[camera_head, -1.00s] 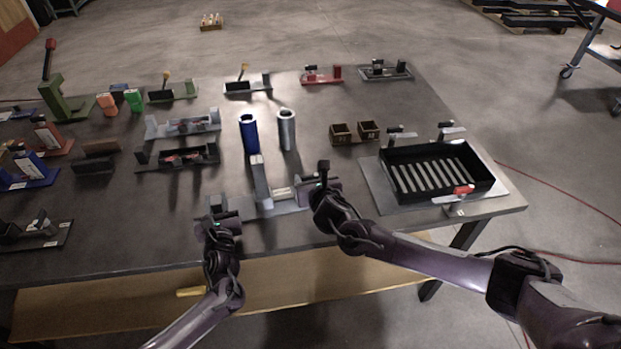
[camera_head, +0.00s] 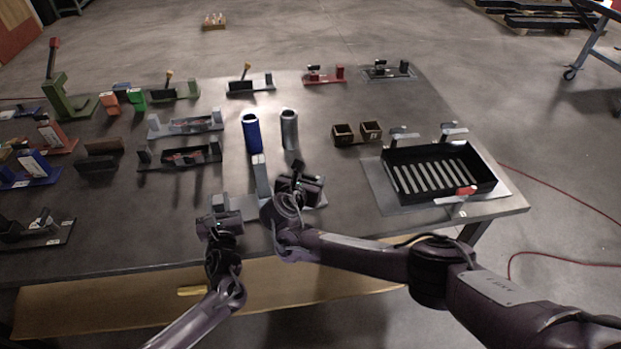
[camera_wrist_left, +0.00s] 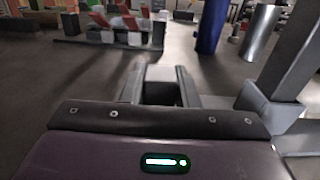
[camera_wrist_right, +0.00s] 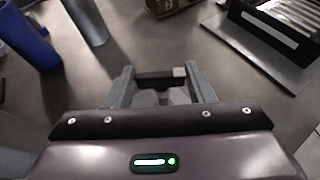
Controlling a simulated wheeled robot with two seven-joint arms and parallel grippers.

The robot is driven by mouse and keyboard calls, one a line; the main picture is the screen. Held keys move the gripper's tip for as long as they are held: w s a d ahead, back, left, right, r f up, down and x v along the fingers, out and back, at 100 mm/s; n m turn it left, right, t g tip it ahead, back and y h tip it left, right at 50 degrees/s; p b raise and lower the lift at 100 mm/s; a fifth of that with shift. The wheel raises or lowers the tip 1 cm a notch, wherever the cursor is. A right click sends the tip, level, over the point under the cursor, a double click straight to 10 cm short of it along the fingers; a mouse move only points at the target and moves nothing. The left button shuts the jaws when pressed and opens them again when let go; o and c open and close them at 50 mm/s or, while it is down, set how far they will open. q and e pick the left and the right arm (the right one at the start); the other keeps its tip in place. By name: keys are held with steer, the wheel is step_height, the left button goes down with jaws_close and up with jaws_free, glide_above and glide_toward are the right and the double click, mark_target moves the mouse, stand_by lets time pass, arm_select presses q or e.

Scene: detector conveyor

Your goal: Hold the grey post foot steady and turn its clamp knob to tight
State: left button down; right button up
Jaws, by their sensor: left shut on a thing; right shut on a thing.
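The grey post foot (camera_head: 252,209) lies near the table's front edge, with its grey post (camera_head: 261,174) standing up from it. My left gripper (camera_head: 219,214) is shut on the left end of the foot. In the left wrist view its fingers (camera_wrist_left: 160,85) close around a grey block, and the post (camera_wrist_left: 305,50) rises at the right. My right gripper (camera_head: 299,183) is at the foot's right part, just right of the post, and hides that part. In the right wrist view it is shut on a dark bar with a light end, apparently the clamp knob (camera_wrist_right: 160,76).
A blue cylinder (camera_head: 252,133) and a silver cylinder (camera_head: 289,130) stand behind the post. Two brown boxes (camera_head: 343,134) are to their right. A black slotted tray (camera_head: 437,198) is at the table's right. Clear table lies between the foot and the tray.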

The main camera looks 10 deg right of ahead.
steer(key=shift+m+g+h, duration=0.5)
steer(key=shift+m+h, duration=0.2)
steer(key=shift+m, duration=0.1)
steer(key=shift+a, duration=0.1)
steer(key=o, duration=1)
steer(key=shift+v, duration=6)
steer(key=shift+w+a, duration=0.15)
